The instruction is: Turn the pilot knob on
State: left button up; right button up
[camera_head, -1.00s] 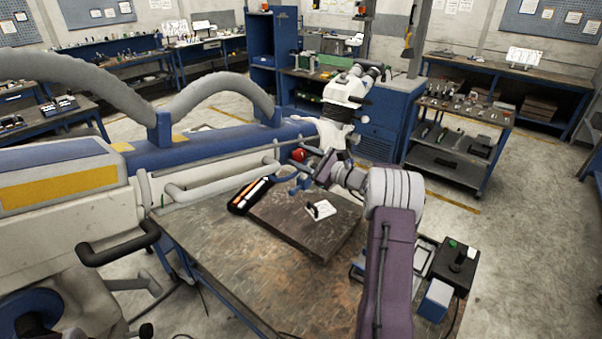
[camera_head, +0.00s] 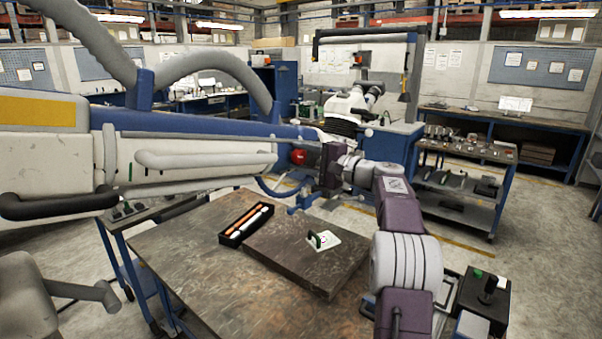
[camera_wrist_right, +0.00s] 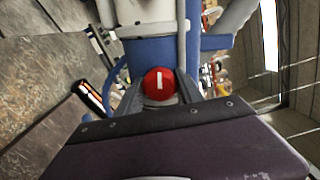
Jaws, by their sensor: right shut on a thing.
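The pilot knob (camera_wrist_right: 158,84) is a red disc with a white bar standing nearly upright on it in the right wrist view. It sits between the fingers of my right gripper (camera_wrist_right: 160,94), which is shut on its sides.
A black control box (camera_head: 485,290) stands at the right. A tool cart (camera_head: 465,175) is behind.

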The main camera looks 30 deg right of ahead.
jog(key=shift+n+b, duration=1.3)
jog(key=shift+n, duration=0.3)
jog(key=o, duration=1.4)
jog(key=b+v, duration=0.3)
jog(key=v, duration=0.6)
jog(key=shift+f, duration=0.1)
